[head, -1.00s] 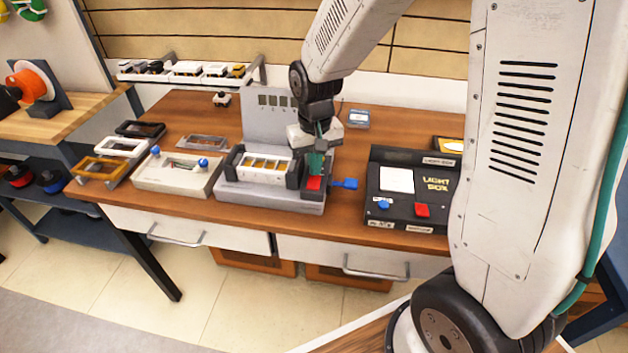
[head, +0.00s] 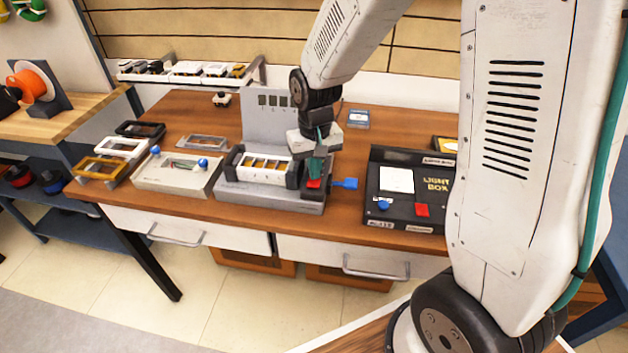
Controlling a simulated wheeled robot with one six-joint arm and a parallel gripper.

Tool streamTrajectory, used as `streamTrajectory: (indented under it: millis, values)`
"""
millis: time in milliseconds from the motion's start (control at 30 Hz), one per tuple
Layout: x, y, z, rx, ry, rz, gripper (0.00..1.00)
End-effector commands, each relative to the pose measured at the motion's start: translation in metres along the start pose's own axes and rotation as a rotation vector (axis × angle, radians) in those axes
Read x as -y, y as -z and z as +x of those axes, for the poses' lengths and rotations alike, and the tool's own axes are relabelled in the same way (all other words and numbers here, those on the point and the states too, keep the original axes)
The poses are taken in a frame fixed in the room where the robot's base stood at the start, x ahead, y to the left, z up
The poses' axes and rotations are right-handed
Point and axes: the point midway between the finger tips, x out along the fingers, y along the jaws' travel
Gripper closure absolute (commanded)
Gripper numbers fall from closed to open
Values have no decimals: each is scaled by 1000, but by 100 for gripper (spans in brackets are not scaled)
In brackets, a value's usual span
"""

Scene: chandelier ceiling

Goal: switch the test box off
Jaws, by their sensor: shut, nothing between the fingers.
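The test box (head: 268,202) is the light grey unit at the middle of the wooden workbench, with an upright back panel (head: 262,116). A white part with yellow windows (head: 263,169) sits in it between dark clamps. A red switch (head: 314,184) is at its front right, and a blue lever (head: 345,183) sticks out of its right side. My gripper (head: 314,172) is shut and points down over the red switch, its tips at or just above it. The tips partly hide the switch, and I cannot tell whether they touch.
A black light box (head: 410,212) with blue and red buttons stands to the right. A beige fixture with blue knobs (head: 176,174) stands to the left, beside several loose frames (head: 122,147). A small blue-and-white item (head: 357,118) lies behind.

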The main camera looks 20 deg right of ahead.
Motion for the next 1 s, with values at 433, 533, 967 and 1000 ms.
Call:
streamTrajectory:
  millis: [433, 533, 967, 1000]
  values:
    - [0, 0, -29, 0, 0, 0, 100]
    - [0, 0, -37, 1, 0, 0, 100]
    - [0, -1, -68, 2, 0, 0, 100]
    - [0, -1, -69, 3, 0, 0, 100]
